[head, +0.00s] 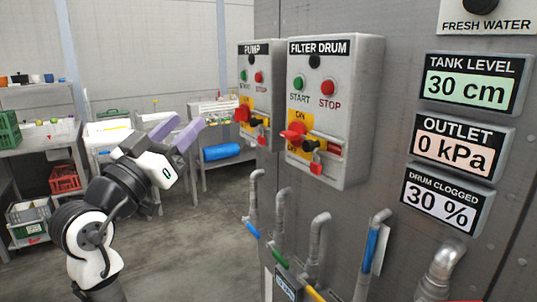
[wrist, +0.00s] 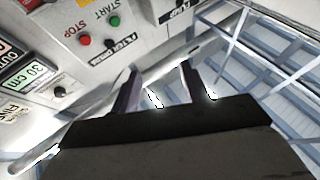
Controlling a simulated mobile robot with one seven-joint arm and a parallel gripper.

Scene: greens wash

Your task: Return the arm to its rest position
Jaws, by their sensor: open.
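My arm rises from the lower left of the head view, bent at the elbow. My gripper (head: 180,130) is raised in the air, with its two purple fingers pointing up and right, toward the pump control box (head: 256,92). The fingers are apart with nothing between them. In the wrist view my gripper (wrist: 159,72) also shows open and empty, with the panel's wall and boxes beyond it. No contact with the boxes is visible. The filter drum box (head: 335,112) is farther right, with a green start button, a red stop button and a red rotary switch.
Pipes with coloured valve handles (head: 319,240) stick out below the boxes. Display signs (head: 471,85) hang at the right, reading 30 cm, 0 kPa and 30 %. Shelves with crates (head: 45,150) and a table with a blue roll (head: 221,152) stand behind. The floor between is clear.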

